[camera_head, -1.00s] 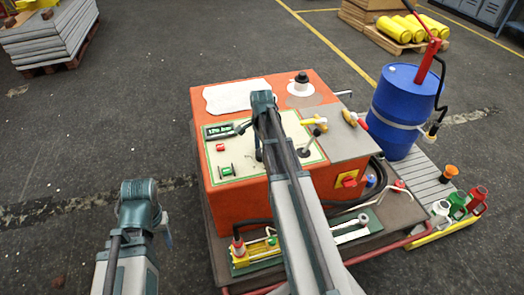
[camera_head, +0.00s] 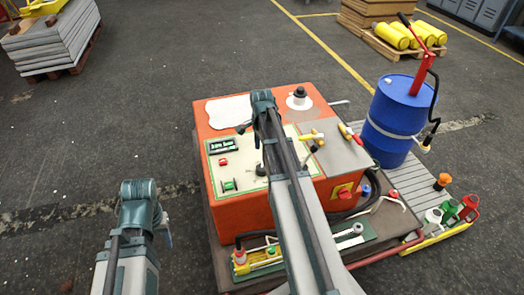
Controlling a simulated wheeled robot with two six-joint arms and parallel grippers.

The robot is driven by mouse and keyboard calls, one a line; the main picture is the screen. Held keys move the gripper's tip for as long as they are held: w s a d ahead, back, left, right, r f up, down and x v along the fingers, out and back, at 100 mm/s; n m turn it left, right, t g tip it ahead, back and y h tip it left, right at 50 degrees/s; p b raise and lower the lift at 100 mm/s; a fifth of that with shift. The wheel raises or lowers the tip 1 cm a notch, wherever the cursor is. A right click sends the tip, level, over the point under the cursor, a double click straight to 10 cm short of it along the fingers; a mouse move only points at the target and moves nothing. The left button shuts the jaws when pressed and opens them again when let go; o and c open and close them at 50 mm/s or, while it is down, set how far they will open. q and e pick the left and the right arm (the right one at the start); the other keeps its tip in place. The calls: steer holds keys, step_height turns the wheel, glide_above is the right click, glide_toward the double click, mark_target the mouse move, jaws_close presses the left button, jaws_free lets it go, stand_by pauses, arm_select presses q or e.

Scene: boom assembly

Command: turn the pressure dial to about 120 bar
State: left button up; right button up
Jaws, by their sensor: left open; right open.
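The orange machine (camera_head: 240,212) has a cream control panel (camera_head: 207,172) on top, with a small dark display (camera_head: 222,145) in green-white characters that end in "bar"; the digits are too small to read surely. A dark round knob (camera_head: 261,169) on the panel, perhaps the pressure dial, is partly covered by my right arm. My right gripper (camera_head: 243,128) is open above the panel's far edge, just beyond the display, mostly behind its own wrist, and appears apart from the knob. My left gripper (camera_head: 166,236) is open, mostly hidden behind its wrist, left of the machine over the floor.
A blue barrel (camera_head: 391,125) with a red pump stands right of the machine.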

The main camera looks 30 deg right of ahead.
step_height(320, 180, up, 5)
steer(key=p, duration=0.4)
steer(key=shift+r, duration=0.15)
steer(key=s+a+n, duration=0.5)
steer(key=a+n, duration=0.2)
steer(key=a, duration=0.3)
steer(key=s+a+n, duration=0.6)
steer(key=a+n, duration=0.2)
steer(key=a, duration=0.2)
steer(key=s+a+n+h, duration=0.1)
steer(key=s+a+n, duration=0.4)
steer(key=a, duration=0.5)
steer(key=n, duration=0.2)
steer(key=shift+s+a+n, duration=0.35)
steer(key=shift+n, duration=0.05)
